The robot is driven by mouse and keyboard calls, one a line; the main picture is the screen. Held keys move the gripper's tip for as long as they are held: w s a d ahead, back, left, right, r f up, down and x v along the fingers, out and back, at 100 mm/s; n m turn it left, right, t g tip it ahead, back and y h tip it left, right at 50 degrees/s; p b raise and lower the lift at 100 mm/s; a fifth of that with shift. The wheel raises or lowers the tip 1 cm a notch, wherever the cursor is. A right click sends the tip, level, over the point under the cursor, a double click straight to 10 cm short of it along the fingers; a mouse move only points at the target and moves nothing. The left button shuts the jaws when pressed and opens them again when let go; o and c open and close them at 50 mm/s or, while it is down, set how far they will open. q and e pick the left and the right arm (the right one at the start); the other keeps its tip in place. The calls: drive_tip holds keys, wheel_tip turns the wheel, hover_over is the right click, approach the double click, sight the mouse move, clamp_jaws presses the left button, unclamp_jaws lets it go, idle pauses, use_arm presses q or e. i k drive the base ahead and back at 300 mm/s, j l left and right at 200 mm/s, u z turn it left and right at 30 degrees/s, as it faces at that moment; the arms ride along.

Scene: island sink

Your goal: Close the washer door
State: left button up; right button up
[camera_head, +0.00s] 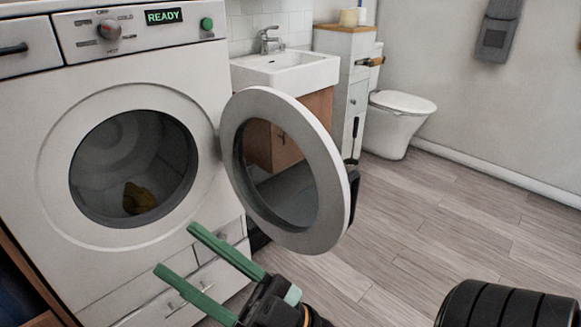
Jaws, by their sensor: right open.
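The white washer (60,120) stands at the left, its panel reading READY. Its round door (322,150) is swung open to the right, with a white ring frame around a clear window. My right gripper (173,249) has green fingers spread wide apart. It is open and empty, in front of the washer's lower part, below and left of the door. It appears apart from the door. My left gripper is out of view.
A white sink (288,72) on a wooden cabinet stands behind the door. A narrow white cabinet (342,85) and a toilet (392,125) are farther back. The wooden floor (450,215) to the right is clear. A dark ribbed part shows at bottom right.

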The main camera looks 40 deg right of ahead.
sight(336, 205)
drive_tip(key=k+l, duration=0.1)
drive_tip(key=l, duration=0.2)
drive_tip(key=k+l+u, duration=0.1)
drive_tip(key=l, duration=0.2)
drive_tip(key=k+l+u, duration=0.1)
drive_tip(key=l, duration=0.2)
drive_tip(key=k+l, duration=0.1)
drive_tip(key=l, duration=0.35)
drive_tip(key=l+u, duration=0.15)
drive_tip(key=l, duration=0.3)
drive_tip(key=i+l, duration=0.15)
drive_tip(key=l, duration=0.3)
drive_tip(key=i+l+u, duration=0.15)
drive_tip(key=l, duration=0.3)
drive_tip(key=i+l, duration=0.1)
drive_tip(key=l, duration=0.35)
drive_tip(key=k+l+u, duration=0.2)
drive_tip(key=k+l, duration=0.6)
drive_tip(key=k, duration=0.1)
